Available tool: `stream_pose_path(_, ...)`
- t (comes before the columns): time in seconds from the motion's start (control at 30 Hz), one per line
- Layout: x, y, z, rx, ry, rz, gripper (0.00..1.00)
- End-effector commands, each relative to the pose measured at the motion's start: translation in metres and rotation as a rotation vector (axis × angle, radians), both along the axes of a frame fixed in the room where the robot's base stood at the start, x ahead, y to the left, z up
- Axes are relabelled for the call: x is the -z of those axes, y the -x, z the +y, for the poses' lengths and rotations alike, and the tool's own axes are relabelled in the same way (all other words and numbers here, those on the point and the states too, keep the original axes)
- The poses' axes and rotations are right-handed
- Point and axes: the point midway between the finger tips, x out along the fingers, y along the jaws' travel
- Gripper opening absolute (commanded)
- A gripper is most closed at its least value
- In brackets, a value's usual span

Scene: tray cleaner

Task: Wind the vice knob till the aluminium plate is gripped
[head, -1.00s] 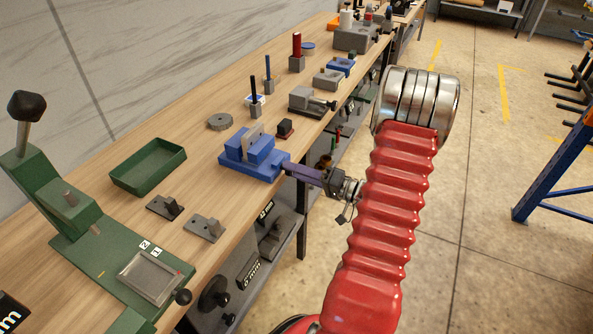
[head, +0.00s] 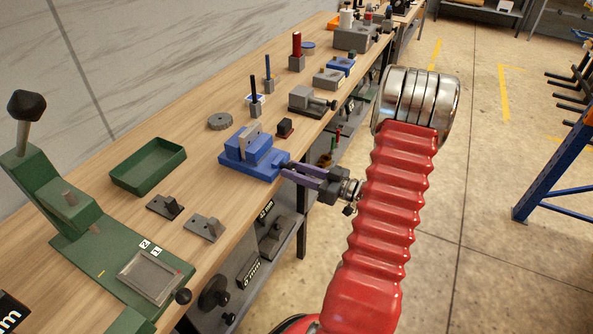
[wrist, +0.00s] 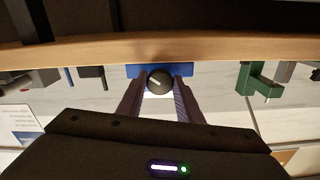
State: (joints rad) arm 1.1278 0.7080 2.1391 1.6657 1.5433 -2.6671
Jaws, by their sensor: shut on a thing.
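The blue vice (head: 246,170) sits at the bench's front edge. The grey aluminium plate (head: 252,131) stands upright between its jaws; I cannot tell whether both jaws touch it. The vice knob (wrist: 159,82) is dark and round with a white mark, in the middle of the wrist view. My gripper (head: 285,168) reaches the vice's front from the right, its purple fingers on either side of the knob. It is shut on the knob, which the fingers hide in the head view.
A grey disc (head: 220,121), a small red-topped block (head: 285,128) and a grey vice (head: 312,102) stand behind. Open floor lies right.

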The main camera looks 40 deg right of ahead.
Motion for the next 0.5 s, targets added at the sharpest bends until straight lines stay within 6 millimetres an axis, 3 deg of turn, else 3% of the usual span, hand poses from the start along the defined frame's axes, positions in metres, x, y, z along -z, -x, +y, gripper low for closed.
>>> stream_pose_path(0.5, 0.0034, 0.0003, 0.0002, 0.001, 0.23, -0.074, 0.1)
